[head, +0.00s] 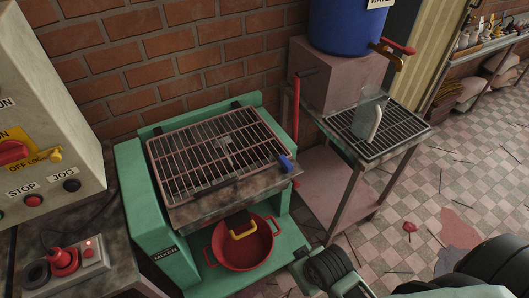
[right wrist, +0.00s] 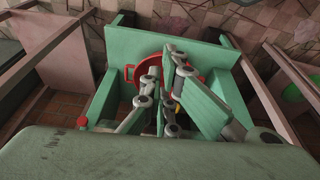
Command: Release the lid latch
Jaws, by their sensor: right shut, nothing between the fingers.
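The blue lid latch (head: 286,163) sits at the front right corner of the mixer's barred lid (head: 215,155). The lid lies flat and closed on the green mixer body (head: 160,215). In the right wrist view my right gripper (right wrist: 170,62) is shut and empty, in front of the green machine and its red pot. The latch cannot be made out in that view. In the head view part of my right arm shows at the bottom right, below and right of the latch and apart from it. My left gripper is not in view.
A red pot (head: 243,255) sits under the lid, with a yellow handle (head: 243,233) above it. A control box (head: 45,120) stands left. A stand with a rack (head: 395,135) and blue water barrel (head: 345,25) is right. Open tiled floor (head: 440,180) lies further right.

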